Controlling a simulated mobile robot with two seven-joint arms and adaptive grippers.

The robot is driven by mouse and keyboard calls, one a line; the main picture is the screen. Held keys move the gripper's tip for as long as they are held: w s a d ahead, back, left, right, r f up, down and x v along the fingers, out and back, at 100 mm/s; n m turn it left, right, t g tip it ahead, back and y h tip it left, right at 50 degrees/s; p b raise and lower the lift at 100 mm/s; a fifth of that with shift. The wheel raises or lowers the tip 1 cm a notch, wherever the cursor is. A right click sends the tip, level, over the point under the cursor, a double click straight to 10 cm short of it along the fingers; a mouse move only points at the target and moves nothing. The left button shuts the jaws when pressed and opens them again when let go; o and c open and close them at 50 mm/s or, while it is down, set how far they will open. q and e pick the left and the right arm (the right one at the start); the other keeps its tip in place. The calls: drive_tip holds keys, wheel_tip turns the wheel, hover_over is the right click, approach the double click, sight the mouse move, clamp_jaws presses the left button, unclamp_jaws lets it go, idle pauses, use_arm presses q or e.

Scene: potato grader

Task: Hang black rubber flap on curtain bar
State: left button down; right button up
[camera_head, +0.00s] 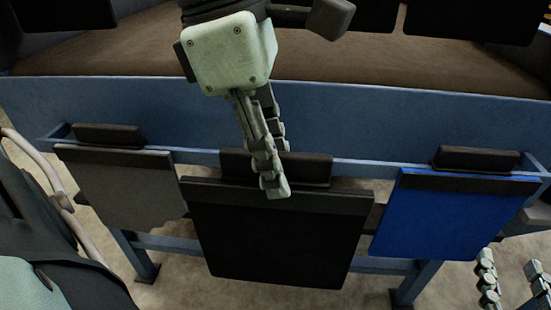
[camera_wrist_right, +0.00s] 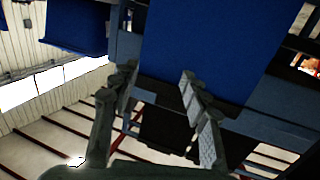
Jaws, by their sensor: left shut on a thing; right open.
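The black rubber flap (camera_head: 275,235) hangs at the middle of a blue rack, between a grey flap (camera_head: 120,190) and a blue flap (camera_head: 450,220). My left gripper (camera_head: 273,187) comes down from the top and is shut on the black flap's dark top strip. The fingers hide part of that strip. My right gripper (camera_head: 509,264) is open and empty at the lower right, near the blue flap. In the right wrist view its open fingers (camera_wrist_right: 156,78) point toward a blue flap (camera_wrist_right: 212,45). Which part is the curtain bar is unclear; dark hanging pieces (camera_head: 470,20) show at the top.
The rack's blue rail (camera_head: 385,172) runs behind the flaps. Beyond it stands a blue side wall (camera_head: 390,115) with a brown surface (camera_head: 400,65) behind. A curved pale tube (camera_head: 40,160) is at the left. Bare floor shows below the rack.

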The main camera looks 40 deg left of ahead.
use_arm(q)
drive_tip(key=shift+s+d+b, duration=0.15)
drive_tip(key=shift+s+b, duration=0.1)
drive_tip(key=shift+b, duration=0.1)
use_arm(e)
drive_tip(key=shift+t+y, duration=0.6)
drive_tip(key=shift+t, duration=0.3)
drive_tip(key=shift+s+a+r, duration=0.1)
drive_tip(key=shift+a+r, duration=0.15)
drive_tip(key=shift+r, duration=0.4)
drive_tip(key=shift+s+a+r, duration=0.1)
drive_tip(key=shift+a+r, duration=0.15)
drive_tip(key=shift+r, duration=0.4)
drive_tip(key=shift+s+a+r, duration=0.1)
drive_tip(key=shift+a+r, duration=0.15)
drive_tip(key=shift+r, duration=0.4)
drive_tip(key=shift+f, duration=0.1)
use_arm(q)
drive_tip(key=shift+w+a+r+p, duration=0.1)
drive_tip(key=shift+w+a+p, duration=0.1)
drive_tip(key=shift+w+p, duration=0.4)
drive_tip(key=shift+s, duration=0.1)
use_arm(e)
drive_tip(key=d+f+g+h, duration=0.2)
drive_tip(key=d+f+g, duration=0.1)
drive_tip(key=f, duration=0.4)
drive_tip(key=shift+w+d+f+g, duration=0.15)
drive_tip(key=shift+w+d+g, duration=0.05)
drive_tip(key=shift+g, duration=0.1)
drive_tip(key=shift+a, duration=0.1)
